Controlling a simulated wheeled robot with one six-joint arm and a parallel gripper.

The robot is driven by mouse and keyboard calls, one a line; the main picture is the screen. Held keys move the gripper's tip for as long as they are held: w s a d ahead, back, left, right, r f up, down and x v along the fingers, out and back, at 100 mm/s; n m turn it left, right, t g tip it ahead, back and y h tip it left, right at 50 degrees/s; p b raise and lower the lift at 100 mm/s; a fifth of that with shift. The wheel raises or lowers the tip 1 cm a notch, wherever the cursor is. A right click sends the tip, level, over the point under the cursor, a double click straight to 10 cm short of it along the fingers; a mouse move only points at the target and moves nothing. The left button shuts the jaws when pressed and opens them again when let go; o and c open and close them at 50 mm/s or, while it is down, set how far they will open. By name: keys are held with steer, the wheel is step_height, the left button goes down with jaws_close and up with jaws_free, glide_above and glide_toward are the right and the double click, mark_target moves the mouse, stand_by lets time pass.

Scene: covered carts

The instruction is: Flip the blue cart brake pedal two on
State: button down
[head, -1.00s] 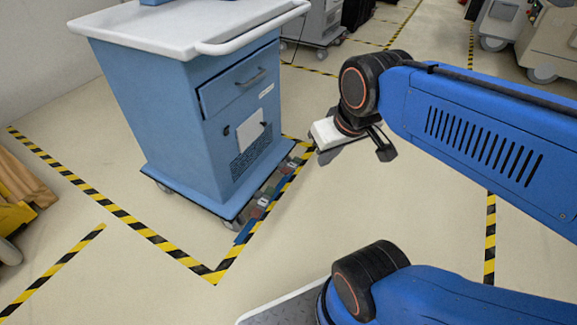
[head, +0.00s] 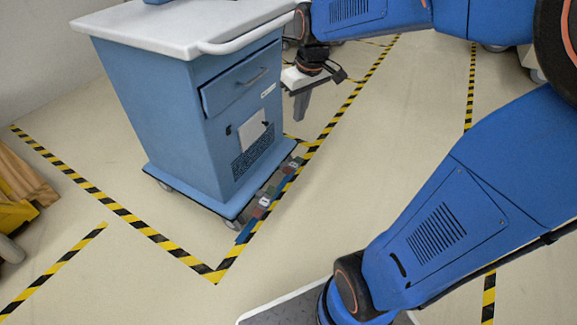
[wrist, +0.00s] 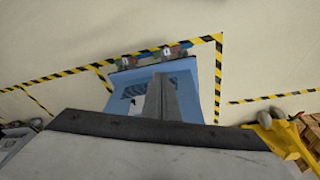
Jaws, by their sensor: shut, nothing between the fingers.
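The blue cart (head: 190,120) stands at left centre in the head view, with a white top and handle. A row of small coloured brake pedals (head: 263,203) runs along the foot of its right side. Small labels show there, but I cannot read which pedal is number two. The pedal row also shows at the top of the wrist view (wrist: 165,52), beyond the fingers. My gripper (head: 299,115) is shut and empty, fingers pointing down, right of the cart's drawer and well above the floor. In the wrist view the closed fingers (wrist: 162,90) overlap the cart's blue side.
Yellow-black floor tape (head: 215,275) frames the cart. The floor right of the cart (head: 360,150) is clear. The white handle (head: 255,40) juts out near my gripper. A yellow object with brown boxes (head: 15,210) stands at the left edge.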

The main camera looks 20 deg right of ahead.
steer(key=w+d+f+n+g, duration=0.15)
steer(key=w+f, duration=0.35)
steer(key=w, duration=0.5)
steer(key=n+g+y, duration=0.1)
steer(key=n+g, duration=0.1)
glide_above(288, 170)
steer(key=s, duration=0.3)
step_height(288, 170, down, 19)
steer(key=w+d+f, duration=0.1)
steer(key=w+f, duration=0.1)
steer(key=f, duration=0.5)
steer(key=w+d+f+n, duration=0.1)
steer(key=w+d+f, duration=0.1)
steer(key=f, duration=0.6)
steer(key=shift+w+f+y, duration=0.25)
steer(key=shift+w+y, duration=0.15)
steer(key=shift+w, duration=0.25)
steer(key=shift+g, duration=0.25)
steer(key=x, duration=1.4)
steer(key=shift+d, duration=0.1)
